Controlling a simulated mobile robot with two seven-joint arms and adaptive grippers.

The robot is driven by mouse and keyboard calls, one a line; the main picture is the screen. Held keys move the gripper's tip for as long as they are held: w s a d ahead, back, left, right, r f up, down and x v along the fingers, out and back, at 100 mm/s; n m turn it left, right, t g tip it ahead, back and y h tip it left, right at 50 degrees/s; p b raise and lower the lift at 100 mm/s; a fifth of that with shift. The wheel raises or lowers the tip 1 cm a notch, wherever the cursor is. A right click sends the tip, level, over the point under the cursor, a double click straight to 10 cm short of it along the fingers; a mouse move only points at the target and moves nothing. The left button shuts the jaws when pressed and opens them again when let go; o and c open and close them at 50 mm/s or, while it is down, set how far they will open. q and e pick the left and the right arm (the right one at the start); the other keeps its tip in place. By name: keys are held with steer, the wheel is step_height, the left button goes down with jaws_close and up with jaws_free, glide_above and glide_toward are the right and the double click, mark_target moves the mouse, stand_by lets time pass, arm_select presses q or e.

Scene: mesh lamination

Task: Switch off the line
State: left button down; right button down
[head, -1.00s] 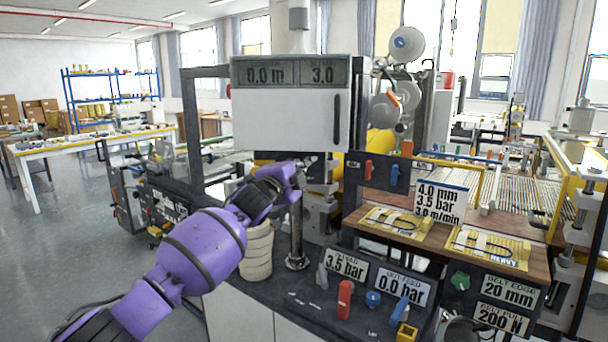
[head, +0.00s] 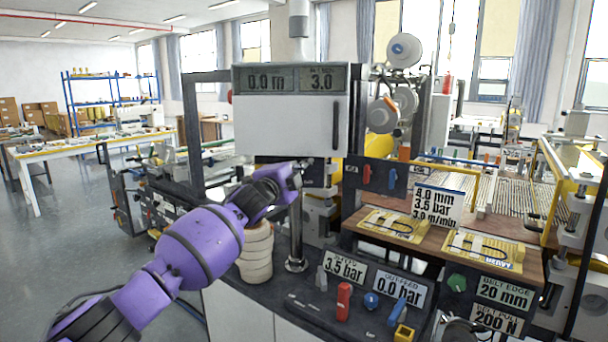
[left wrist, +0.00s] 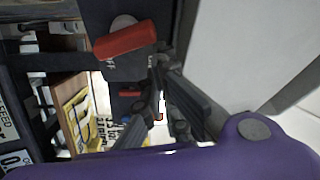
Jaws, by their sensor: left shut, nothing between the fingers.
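A dark switch panel (head: 377,190) stands right of the white cabinet and carries a red knob (head: 366,174) and a blue knob (head: 392,178). Both handles look upright. My left gripper (head: 297,180) is left of this panel, below the cabinet; its fingertips are hard to make out in the head view. In the left wrist view a red handle (left wrist: 125,39) sits on a dark panel with lettering ending in "FF". My left gripper (left wrist: 161,62) is shut and empty close beside that handle; contact cannot be told. My right gripper is not in view.
The white cabinet (head: 287,128) has displays reading 0.0 m and 3.0. A metal post (head: 296,235) and a stack of pale rolls (head: 256,252) stand by my left arm. The front console (head: 335,290) holds red, blue and yellow controls. A wooden shelf (head: 480,228) carries yellow sample cards.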

arm_select(q)
steer(key=shift+a, duration=0.1)
steer(key=v, duration=1.2)
steer(key=shift+f, duration=0.1)
